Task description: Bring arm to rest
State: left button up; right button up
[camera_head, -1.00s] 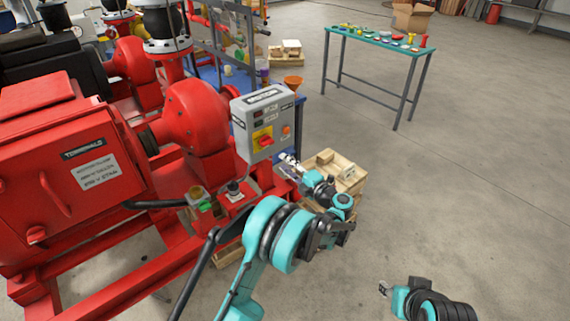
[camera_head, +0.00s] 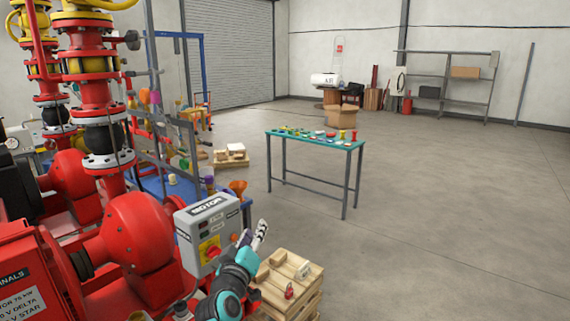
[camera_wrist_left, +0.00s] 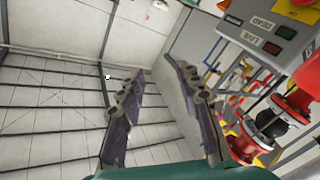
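My left arm (camera_head: 232,283) is teal and black and comes up from the bottom of the head view. My left gripper (camera_head: 260,234) points up beside the grey motor control box (camera_head: 205,238), to its right, and looks empty. In the left wrist view its two fingers (camera_wrist_left: 158,88) stand apart with nothing between them. The control box (camera_wrist_left: 265,32) shows at the upper right there. My right gripper is not in view.
Red pump machinery (camera_head: 140,230) fills the left. A wooden pallet stack (camera_head: 290,282) with a small red padlock-like item (camera_head: 289,291) stands right of my left arm. A teal-topped table (camera_head: 345,145) with small parts stands farther back. The floor at right is clear.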

pick_arm(q)
jog(key=s+a+f+m+g+y, duration=0.1)
jog(key=s+a+f+m+g, duration=0.2)
jog(key=s+f, duration=0.7)
jog(key=s+a+f+m+g+y, duration=0.1)
jog(key=s+a+f+m+g, duration=0.2)
jog(key=s+a+f+g, duration=0.3)
jog(key=s+f+g, duration=0.1)
jog(key=s+f, duration=0.4)
jog(key=s, duration=0.8)
jog(key=shift+s+a+f+g+y, duration=0.15)
jog(key=shift+a+f+g+y, duration=0.05)
jog(key=shift+a+g+y, duration=0.2)
